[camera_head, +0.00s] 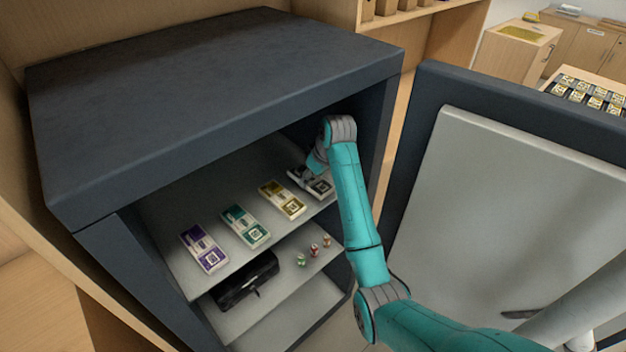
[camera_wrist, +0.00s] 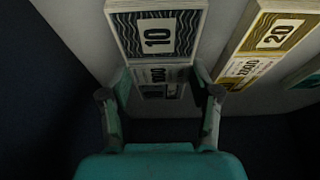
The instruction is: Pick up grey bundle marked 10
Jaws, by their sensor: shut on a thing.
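The grey bundle marked 10 (camera_wrist: 157,36) lies on the safe's upper shelf, with a white band and a second printed part toward my gripper. My gripper (camera_wrist: 160,78) has its two fingers on either side of the bundle's near part and is shut on it. In the head view the grey bundle (camera_head: 320,187) is at the right end of the row, partly hidden by my teal arm. My gripper's fingers are hidden there. I cannot tell whether the bundle is lifted clear of the shelf.
A yellow bundle marked 20 (camera_wrist: 268,38) is close on the right in the wrist view. Green (camera_head: 245,226) and purple (camera_head: 204,249) bundles lie farther left in the head view. A black case (camera_head: 245,281) is on the lower shelf. The safe's open door (camera_head: 520,190) is right of my arm.

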